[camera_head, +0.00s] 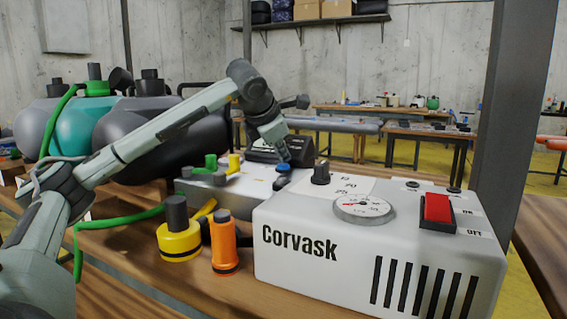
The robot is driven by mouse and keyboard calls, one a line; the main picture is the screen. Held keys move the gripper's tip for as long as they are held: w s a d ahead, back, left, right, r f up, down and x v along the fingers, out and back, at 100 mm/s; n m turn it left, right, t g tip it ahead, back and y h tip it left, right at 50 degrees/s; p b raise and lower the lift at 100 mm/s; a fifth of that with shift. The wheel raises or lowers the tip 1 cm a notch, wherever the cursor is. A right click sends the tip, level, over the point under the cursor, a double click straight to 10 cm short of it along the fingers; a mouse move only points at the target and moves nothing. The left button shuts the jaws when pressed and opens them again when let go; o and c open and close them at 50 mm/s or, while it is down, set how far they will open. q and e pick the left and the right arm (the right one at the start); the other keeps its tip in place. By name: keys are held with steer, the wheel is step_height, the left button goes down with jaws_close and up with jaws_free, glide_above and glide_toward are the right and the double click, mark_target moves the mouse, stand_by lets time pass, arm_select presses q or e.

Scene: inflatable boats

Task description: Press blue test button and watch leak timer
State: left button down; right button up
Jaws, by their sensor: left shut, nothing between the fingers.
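A blue button (283,168) shows near the left rear of the white Corvask unit (340,240), beside a low grey box (232,192). My left gripper (286,157) points down, shut and empty, with its tips right over the blue button. I cannot tell whether the tips touch it. A black device with a sloped face (262,151) stands just behind the gripper and is partly hidden by it; it may be the leak timer, but I cannot read any display. My right gripper is not in view.
The Corvask unit carries a black knob (320,173), a round dial (363,208) and a red switch (438,209). A yellow pump piece (179,240) and an orange cylinder (224,250) stand in front of the grey box. A green hose (120,220) and rolled boats (140,130) lie left.

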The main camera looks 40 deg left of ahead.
mark_target(282, 165)
arm_select(q)
steer(key=shift+r+p, duration=0.8)
steer(key=shift+r, duration=0.05)
step_height(282, 165, up, 5)
steer(key=p, duration=0.4)
steer(key=shift+r, duration=0.1)
stand_by(0.6)
